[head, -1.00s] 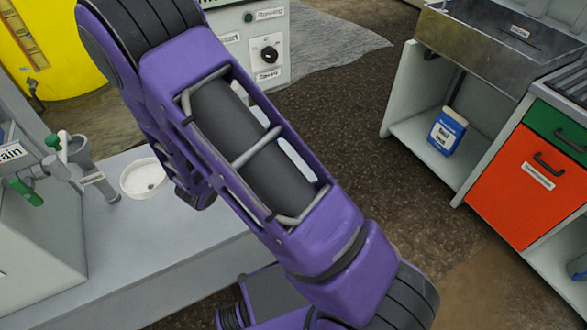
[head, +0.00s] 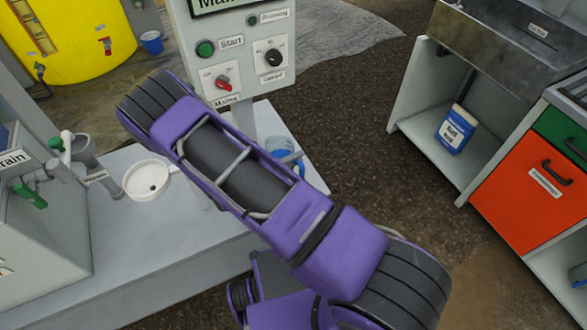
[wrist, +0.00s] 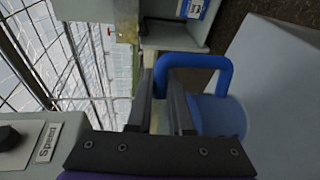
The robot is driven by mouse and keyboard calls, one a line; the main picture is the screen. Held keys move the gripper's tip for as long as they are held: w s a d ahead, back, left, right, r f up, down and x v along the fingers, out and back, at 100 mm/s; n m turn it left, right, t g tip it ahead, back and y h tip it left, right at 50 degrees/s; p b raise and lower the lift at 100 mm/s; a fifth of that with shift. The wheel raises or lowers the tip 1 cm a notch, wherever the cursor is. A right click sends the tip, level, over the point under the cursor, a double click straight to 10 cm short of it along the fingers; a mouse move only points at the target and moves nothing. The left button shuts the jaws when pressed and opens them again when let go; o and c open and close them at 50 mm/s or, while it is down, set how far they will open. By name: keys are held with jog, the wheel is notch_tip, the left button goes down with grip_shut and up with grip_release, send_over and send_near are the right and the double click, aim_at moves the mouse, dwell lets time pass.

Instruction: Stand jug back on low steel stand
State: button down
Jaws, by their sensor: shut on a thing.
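The blue jug (head: 283,146) shows in the head view just behind my forearm, near the right end of the grey deck; my arm hides part of it. In the wrist view its thick blue handle (wrist: 198,62) and part of its translucent blue body (wrist: 222,116) are close up. My gripper (wrist: 162,95) has one side of the handle between its two dark fingers and is shut on it. The jug's base is hidden, so I cannot tell whether it touches anything. I cannot clearly make out the low steel stand.
A control box (head: 240,55) with knobs stands behind my arm, and its speed knob (wrist: 10,138) is close in the wrist view. A white bowl (head: 146,180) sits on the grey deck (head: 130,255). A sink bench (head: 500,50) and orange cabinet (head: 530,190) stand right.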

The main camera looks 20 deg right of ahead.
jog(key=shift+f, duration=1.85)
jog(key=shift+b, duration=0.3)
jog(key=shift+f, duration=0.15)
jog(key=c, duration=0.8)
grip_release()
jog(key=shift+r, duration=0.25)
jog(key=v, duration=1.2)
jog(key=shift+f, duration=0.1)
